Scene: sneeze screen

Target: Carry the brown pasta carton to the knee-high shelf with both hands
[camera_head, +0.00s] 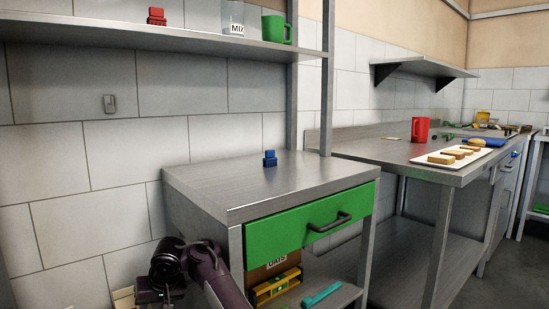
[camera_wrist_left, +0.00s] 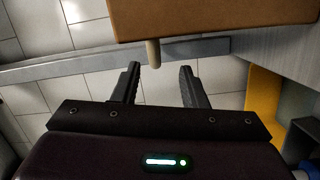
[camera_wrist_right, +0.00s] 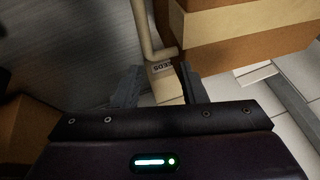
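A brown carton (camera_wrist_left: 215,18) fills the top of the left wrist view, with a tan peg-like handle (camera_wrist_left: 153,53) sticking out toward me. My left gripper (camera_wrist_left: 160,78) is open, its fingers either side of the handle's end, not closed on it. In the right wrist view a brown carton with a cream band (camera_wrist_right: 245,25) has a cream bar handle (camera_wrist_right: 143,25) at its left. My right gripper (camera_wrist_right: 157,78) is open and empty just short of that handle. No pasta label is readable. In the head view, my left arm hides its fingertips; the right is out of view.
A steel table (camera_head: 270,190) with a green drawer (camera_head: 290,237) stands ahead. Under it are an OATS carton (camera_head: 282,263), a yellow level (camera_head: 276,287) and a teal item (camera_head: 321,295). A lower shelf (camera_head: 410,265) at right looks clear.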

